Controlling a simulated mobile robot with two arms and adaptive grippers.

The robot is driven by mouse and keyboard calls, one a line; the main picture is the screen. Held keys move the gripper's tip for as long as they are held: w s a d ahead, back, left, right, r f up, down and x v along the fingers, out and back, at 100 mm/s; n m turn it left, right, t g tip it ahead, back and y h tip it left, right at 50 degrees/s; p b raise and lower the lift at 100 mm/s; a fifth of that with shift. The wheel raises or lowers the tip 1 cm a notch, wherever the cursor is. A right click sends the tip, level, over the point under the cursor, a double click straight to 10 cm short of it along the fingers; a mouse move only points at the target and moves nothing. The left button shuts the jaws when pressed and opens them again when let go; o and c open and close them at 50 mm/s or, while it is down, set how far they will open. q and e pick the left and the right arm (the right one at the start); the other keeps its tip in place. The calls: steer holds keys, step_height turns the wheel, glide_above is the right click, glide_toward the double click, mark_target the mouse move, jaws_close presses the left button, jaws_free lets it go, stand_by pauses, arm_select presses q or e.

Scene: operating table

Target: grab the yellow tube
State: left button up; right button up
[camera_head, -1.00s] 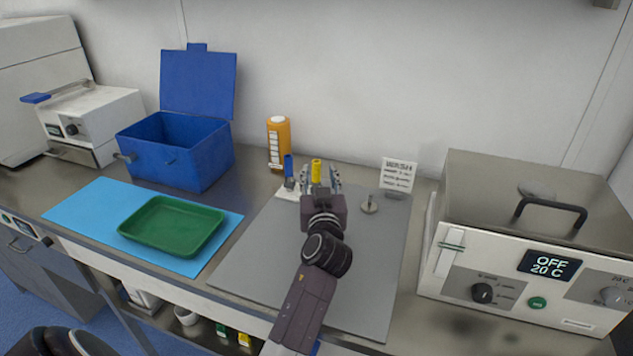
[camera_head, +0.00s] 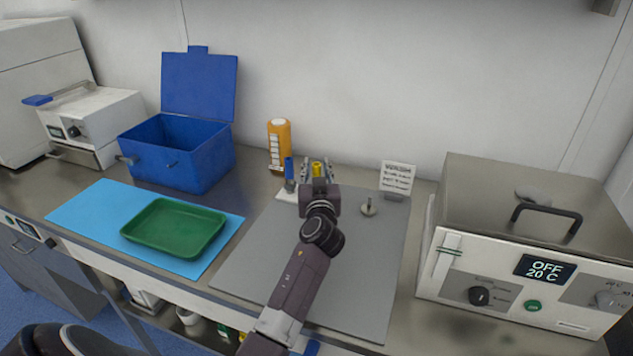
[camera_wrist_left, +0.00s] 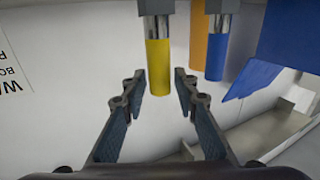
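The yellow tube (camera_head: 317,168) stands at the back of the grey mat, just right of the blue tube (camera_head: 289,170). My left gripper (camera_head: 318,174) is at the yellow tube, with one finger on each side of it in the head view. In the left wrist view the yellow tube (camera_wrist_left: 158,65) shows between the open fingers (camera_wrist_left: 159,88), with gaps on both sides. I cannot tell how deep it sits between them. The blue tube (camera_wrist_left: 215,50) lies outside the fingers there. My right gripper is out of view.
An orange bottle (camera_head: 279,146) stands behind the tubes, and an open blue box (camera_head: 175,160) stands left. A small sign (camera_head: 397,177) and a metal peg (camera_head: 368,207) are to the right.

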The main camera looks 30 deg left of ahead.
arm_select(q)
jaws_close()
steer(key=shift+r, duration=0.15)
